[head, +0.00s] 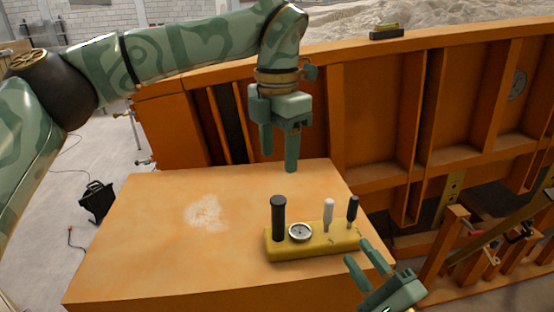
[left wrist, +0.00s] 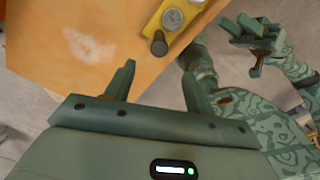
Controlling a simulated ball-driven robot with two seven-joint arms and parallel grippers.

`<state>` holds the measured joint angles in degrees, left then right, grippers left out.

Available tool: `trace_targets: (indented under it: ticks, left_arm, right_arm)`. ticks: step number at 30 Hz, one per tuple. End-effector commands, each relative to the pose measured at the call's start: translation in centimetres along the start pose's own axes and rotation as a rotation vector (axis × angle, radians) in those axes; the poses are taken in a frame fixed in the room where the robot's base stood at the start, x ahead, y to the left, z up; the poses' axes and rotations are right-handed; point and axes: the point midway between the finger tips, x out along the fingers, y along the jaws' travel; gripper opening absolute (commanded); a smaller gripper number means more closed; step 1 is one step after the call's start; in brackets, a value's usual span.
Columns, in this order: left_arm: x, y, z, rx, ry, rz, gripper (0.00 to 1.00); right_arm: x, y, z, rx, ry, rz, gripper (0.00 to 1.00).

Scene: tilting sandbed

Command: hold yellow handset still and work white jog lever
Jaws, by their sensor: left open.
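The yellow handset (head: 312,243) lies on the orange box top near its right front edge; part of it shows in the left wrist view (left wrist: 187,40). It carries a thick black post (head: 278,218), a round gauge (head: 300,232), the upright white jog lever (head: 328,215) and a smaller black lever (head: 352,211). The white lever is out of the left wrist view. My left gripper (head: 279,160) points down, open and empty, above and behind the handset. My right gripper (head: 357,250) is beside the handset's right front end, its fingers apart; I cannot tell whether it touches.
The orange box top (head: 150,235) is bare on the left except for a pale worn patch (head: 203,212). The tall ribbed orange sandbed wall (head: 375,120) stands behind and right. A small level (head: 386,31) sits on its rim. A black object (head: 97,200) stands on the floor left.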

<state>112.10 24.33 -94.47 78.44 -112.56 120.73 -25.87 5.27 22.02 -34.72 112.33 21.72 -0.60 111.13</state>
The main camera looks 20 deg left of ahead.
Motion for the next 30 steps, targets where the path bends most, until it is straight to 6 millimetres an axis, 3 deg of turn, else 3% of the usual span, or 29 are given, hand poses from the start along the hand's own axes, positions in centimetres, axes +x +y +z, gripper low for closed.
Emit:
trace_targets:
  ticks: [5,21,30]
  left_arm:
    - [1.9,0.1,-0.4,-0.007,0.019,0.007,0.54]
    - [13.7,0.1,-0.5,-0.008,0.016,0.004,0.54]
    - [16.1,0.1,-0.5,-0.008,0.013,0.006,0.54]
  right_arm:
    - [0.0,0.0,0.0,0.000,0.000,0.000,0.36]
    - [0.0,0.0,0.0,0.000,0.000,0.000,0.36]
    - [0.0,0.0,0.0,0.000,0.000,0.000,0.36]
